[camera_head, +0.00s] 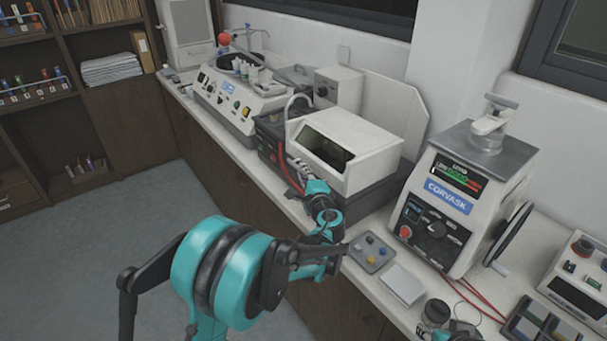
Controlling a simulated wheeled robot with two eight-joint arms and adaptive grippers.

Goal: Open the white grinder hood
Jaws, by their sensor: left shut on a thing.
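The white grinder hood (366,139) is a boxy cover with a dark window in its front, sitting over a dark machine base on the bench. It looks lowered. My left gripper (299,167) is at the hood's front left lower edge, shut on it; the arm partly hides the exact contact. A small teal and black part of my right arm shows at the bottom edge right of the middle, and its fingers cannot be made out.
The mounting press (452,200) with its hand wheel stands right of the hood. A white machine (236,100) stands left of it. A small button panel (371,252), a white pad (402,285) and a dark jar (435,313) lie along the bench front. The floor at left is clear.

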